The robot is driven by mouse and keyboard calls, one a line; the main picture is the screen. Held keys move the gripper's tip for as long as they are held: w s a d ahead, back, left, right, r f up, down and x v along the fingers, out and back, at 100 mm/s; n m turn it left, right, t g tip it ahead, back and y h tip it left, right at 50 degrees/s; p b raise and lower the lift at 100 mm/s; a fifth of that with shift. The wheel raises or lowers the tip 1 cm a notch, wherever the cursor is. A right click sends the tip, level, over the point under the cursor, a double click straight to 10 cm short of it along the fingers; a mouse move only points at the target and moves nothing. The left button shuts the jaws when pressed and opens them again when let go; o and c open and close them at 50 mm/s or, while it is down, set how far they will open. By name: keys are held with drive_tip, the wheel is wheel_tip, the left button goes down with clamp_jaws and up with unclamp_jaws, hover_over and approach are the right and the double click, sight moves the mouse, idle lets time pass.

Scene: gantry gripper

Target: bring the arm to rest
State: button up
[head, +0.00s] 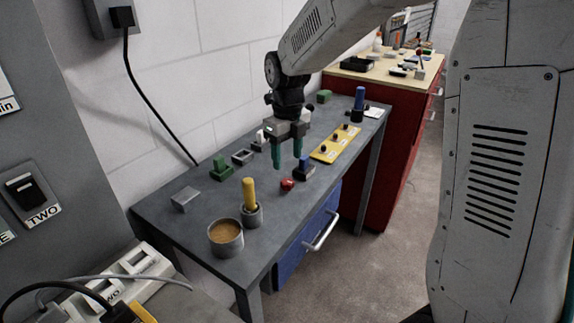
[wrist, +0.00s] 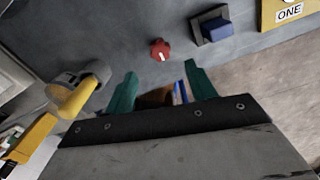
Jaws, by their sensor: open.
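My gripper (head: 288,157) hangs above the grey table (head: 206,211), fingers pointing down, in the head view. Its two green fingers stand apart with nothing between them. In the wrist view the open fingers (wrist: 158,88) show at the bottom middle, with the table beyond. A red knob (head: 287,184) sits on the table below and near the fingers; it also shows in the wrist view (wrist: 159,50). A blue block in a dark holder (head: 305,166) stands just right of it.
A yellow peg (head: 249,193) stands in a grey cup, beside a round container (head: 225,238) with brown contents. A yellow strip (head: 335,144) with black knobs lies at the right. Green and grey blocks (head: 221,169) lie along the wall. A red cabinet (head: 390,125) stands behind.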

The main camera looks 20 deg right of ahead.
drive_tip(key=shift+r, duration=0.15)
idle(0.3)
drive_tip(key=shift+s+n, duration=0.1)
drive_tip(key=shift+n, duration=0.8)
drive_tip(key=shift+s+f+n, duration=0.2)
drive_tip(key=shift+s+n, duration=0.1)
drive_tip(key=shift+n, duration=0.8)
drive_tip(key=s+d+r+n, duration=0.1)
drive_tip(key=s+r+n, duration=0.1)
drive_tip(key=s+n, duration=0.7)
drive_tip(key=s+d+r+n, duration=0.1)
drive_tip(key=s+r+n, duration=0.2)
drive_tip(key=s+n, duration=0.6)
drive_tip(key=s+d+r+n+t, duration=0.1)
drive_tip(key=s+r+n, duration=0.1)
drive_tip(key=s+n, duration=0.7)
drive_tip(key=shift+s+d+r, duration=0.2)
drive_tip(key=shift+s+r, duration=0.2)
drive_tip(key=shift+s, duration=0.95)
